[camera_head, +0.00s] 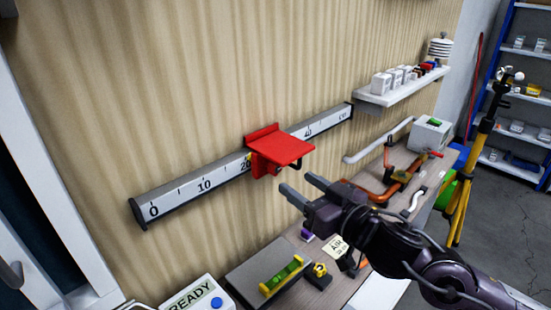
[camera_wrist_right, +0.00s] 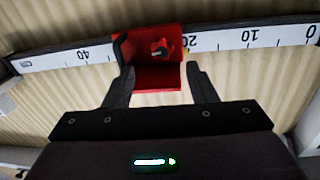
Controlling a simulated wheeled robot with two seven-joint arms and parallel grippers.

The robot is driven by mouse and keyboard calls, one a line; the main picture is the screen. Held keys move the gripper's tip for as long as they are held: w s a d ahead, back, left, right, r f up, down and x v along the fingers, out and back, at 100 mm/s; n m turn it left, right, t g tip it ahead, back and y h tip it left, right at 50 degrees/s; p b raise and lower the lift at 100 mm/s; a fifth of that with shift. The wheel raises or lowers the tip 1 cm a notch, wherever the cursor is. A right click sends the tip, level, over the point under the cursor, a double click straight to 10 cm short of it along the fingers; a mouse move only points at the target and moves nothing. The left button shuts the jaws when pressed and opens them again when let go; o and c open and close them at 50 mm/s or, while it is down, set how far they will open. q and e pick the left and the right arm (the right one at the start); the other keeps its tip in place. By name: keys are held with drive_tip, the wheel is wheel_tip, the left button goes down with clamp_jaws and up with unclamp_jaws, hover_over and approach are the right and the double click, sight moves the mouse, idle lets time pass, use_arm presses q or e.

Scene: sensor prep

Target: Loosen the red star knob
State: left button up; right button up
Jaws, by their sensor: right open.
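A red carriage with a flat shelf plate (camera_head: 285,148) sits on a white scale rail (camera_head: 215,182) on the wall, close to the 20 mark. In the right wrist view the red carriage (camera_wrist_right: 158,78) lies between and beyond my fingers. A small red knob with a dark centre (camera_wrist_right: 161,48) shows on it; its star shape is hard to make out. In the head view the shelf plate mostly hides the knob. My right gripper (camera_head: 301,188) is open and empty, below and right of the carriage; its fingers also show in the wrist view (camera_wrist_right: 158,68). My left gripper is out of view.
Below is a bench with a yellow-green level (camera_head: 281,275), a READY box (camera_head: 196,299), a note (camera_head: 337,247) and copper pipes (camera_head: 372,188). A wall shelf (camera_head: 404,88) holds white boxes at right. A yellow tripod (camera_head: 460,195) stands beyond the bench.

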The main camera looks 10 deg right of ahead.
sight(277, 170)
drive_tip(key=p+x, duration=0.1)
drive_tip(key=x, duration=0.5)
drive_tip(key=shift+s+r+p, duration=0.1)
drive_tip(key=shift+r+p, duration=0.1)
drive_tip(key=shift+p, duration=0.1)
drive_tip(key=shift+w+a+f, duration=0.15)
drive_tip(key=shift+w+a, duration=0.3)
drive_tip(key=shift+w, duration=0.1)
drive_tip(key=c, duration=1)
drive_tip(key=shift+o, duration=0.2)
